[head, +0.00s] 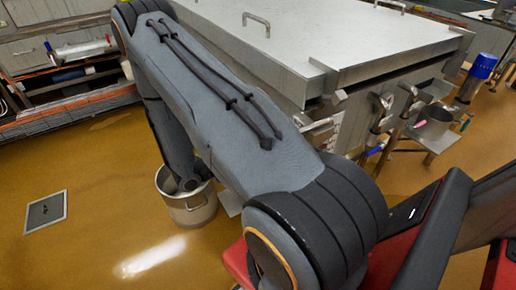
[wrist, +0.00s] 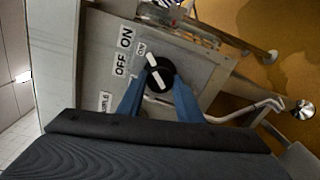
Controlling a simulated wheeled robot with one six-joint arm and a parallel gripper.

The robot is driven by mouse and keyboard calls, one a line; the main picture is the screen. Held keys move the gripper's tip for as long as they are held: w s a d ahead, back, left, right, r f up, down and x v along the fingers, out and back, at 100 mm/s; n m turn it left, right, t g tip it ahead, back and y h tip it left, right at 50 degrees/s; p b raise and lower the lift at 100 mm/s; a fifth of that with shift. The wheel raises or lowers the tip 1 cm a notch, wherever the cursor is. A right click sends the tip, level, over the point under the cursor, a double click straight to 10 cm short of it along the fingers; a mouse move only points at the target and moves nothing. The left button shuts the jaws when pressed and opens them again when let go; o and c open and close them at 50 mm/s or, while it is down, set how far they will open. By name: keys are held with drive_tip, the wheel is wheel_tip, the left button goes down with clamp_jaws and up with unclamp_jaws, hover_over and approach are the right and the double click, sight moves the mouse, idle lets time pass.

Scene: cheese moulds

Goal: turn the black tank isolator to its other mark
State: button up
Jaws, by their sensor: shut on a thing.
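The black tank isolator (wrist: 160,74) is a round knob with a white bar across it, seen in the wrist view on a grey metal panel (wrist: 102,60). An ON label (wrist: 125,38) and an OFF label (wrist: 121,64) sit beside it on the left. The white bar is tilted, with its upper end towards the ON label. My gripper (wrist: 160,92) has blue fingers on both sides of the knob and is shut on it. In the head view my arm hides the isolator and my gripper.
A large steel tank (head: 250,40) with a lid stands behind my arm. A steel pot (head: 188,208) is on the floor. Valves and a small shelf with a pot (head: 432,122) are at the tank's right. In the wrist view a bent metal pipe (wrist: 245,114) runs right of the knob.

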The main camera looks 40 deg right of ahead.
drive_tip(key=shift+m, duration=0.3)
drive_tip(key=o, duration=1)
drive_tip(key=shift+o, duration=0.2)
drive_tip(key=v, duration=0.7)
drive_tip(key=shift+a, duration=0.4)
